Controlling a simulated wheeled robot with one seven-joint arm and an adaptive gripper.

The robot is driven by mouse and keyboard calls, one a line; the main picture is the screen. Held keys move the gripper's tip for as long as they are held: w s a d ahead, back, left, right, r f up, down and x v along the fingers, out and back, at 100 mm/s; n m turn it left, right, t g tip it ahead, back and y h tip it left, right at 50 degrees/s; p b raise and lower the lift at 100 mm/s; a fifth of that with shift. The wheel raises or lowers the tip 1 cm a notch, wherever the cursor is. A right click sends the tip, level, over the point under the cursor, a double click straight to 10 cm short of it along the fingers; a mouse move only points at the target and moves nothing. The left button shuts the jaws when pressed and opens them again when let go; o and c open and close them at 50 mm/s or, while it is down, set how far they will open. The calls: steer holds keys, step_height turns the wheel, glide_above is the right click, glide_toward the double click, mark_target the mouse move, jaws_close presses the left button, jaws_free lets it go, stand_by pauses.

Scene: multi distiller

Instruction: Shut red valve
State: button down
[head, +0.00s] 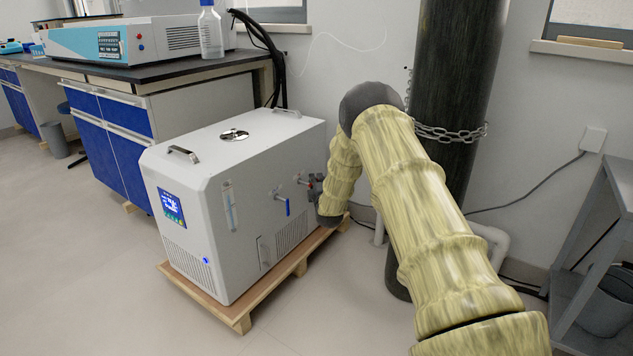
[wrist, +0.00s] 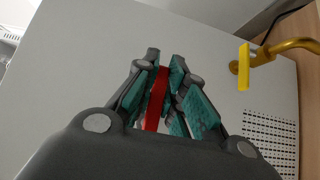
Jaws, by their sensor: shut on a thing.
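The red valve's handle shows in the wrist view (wrist: 155,105) as a narrow red bar between the two finger pads of my gripper (wrist: 164,64). The pads close on it from both sides. In the head view, the red valve (head: 303,182) sticks out from the right part of the white chiller's side face, and my gripper (head: 314,186) is at it. My gripper and wrist hide part of the valve there. I cannot tell from these views exactly how far the handle is turned.
A blue-handled valve (head: 286,205) is left of the red one on the white chiller (head: 225,150). A yellow handle (wrist: 244,68) shows beside my gripper in the wrist view. The chiller stands on a wooden pallet (head: 240,318). A dark chained cylinder (head: 455,75) stands close behind my arm.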

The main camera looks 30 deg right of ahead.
steer(key=shift+r+p, duration=0.1)
steer(key=shift+p, duration=0.55)
steer(key=m+g+p, duration=0.1)
steer(key=p, duration=0.2)
steer(key=shift+a+y, duration=0.1)
steer(key=shift+y, duration=0.3)
steer(key=f+m+g+y+p, duration=0.1)
steer(key=m+g+p, duration=0.1)
steer(key=p, duration=0.3)
steer(key=shift+s+a+f+y, duration=0.1)
steer(key=shift+f+y, duration=0.05)
steer(key=shift+y, duration=0.15)
steer(key=a+f+m+g+y+b, duration=0.1)
steer(key=m+y, duration=0.1)
steer(key=s+a+f+m+g+y+b, duration=0.1)
steer(key=g+y+b, duration=0.1)
steer(key=y, duration=0.1)
steer(key=a+f+m+g+y+b, duration=0.1)
steer(key=m+g+y, duration=0.1)
steer(key=shift+s+f+m+y+b, duration=0.15)
steer(key=shift+m+y+b, duration=0.15)
steer(key=shift+b, duration=0.1)
steer(key=shift+s+a+y+b, duration=0.1)
steer(key=shift+a+y+b, duration=0.2)
steer(key=shift+b, duration=0.3)
